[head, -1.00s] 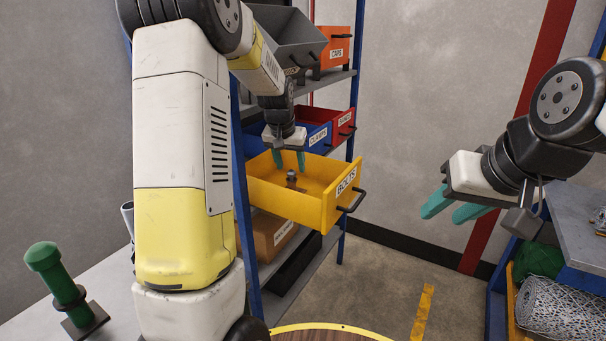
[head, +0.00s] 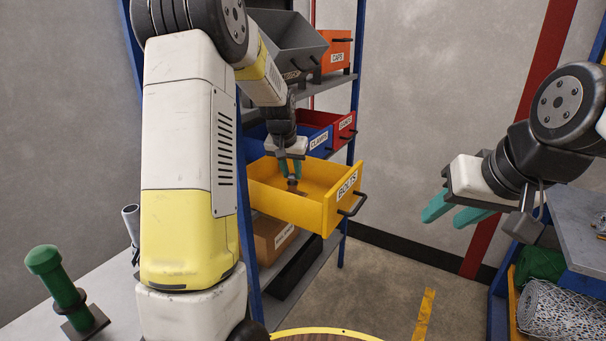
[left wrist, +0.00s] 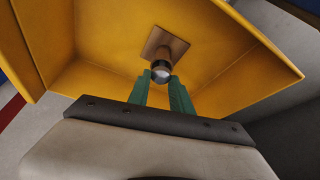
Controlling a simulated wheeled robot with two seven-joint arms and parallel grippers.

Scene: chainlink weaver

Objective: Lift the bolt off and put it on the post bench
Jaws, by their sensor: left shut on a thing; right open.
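The bolt (head: 297,190) stands in the yellow drawer labelled BOLTS (head: 283,205), largely hidden by my fingers in the head view. In the left wrist view the bolt (left wrist: 162,68) shows a round metal end and a square brown plate (left wrist: 169,43) against the drawer floor. My left gripper (head: 292,174) points down into the drawer and is shut on the bolt, with a green finger on each side. My right gripper (head: 447,213) is open and empty, out in the air at the right. A pale bench (head: 38,312) at lower left bears a green post (head: 56,280).
The open drawer sits in a blue-framed shelf rack, with blue and red (head: 341,131) bins behind it and a grey bin (head: 288,42) above. A cardboard box (head: 272,240) is below. A grey worktop (head: 580,228) with mesh rolls is at right.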

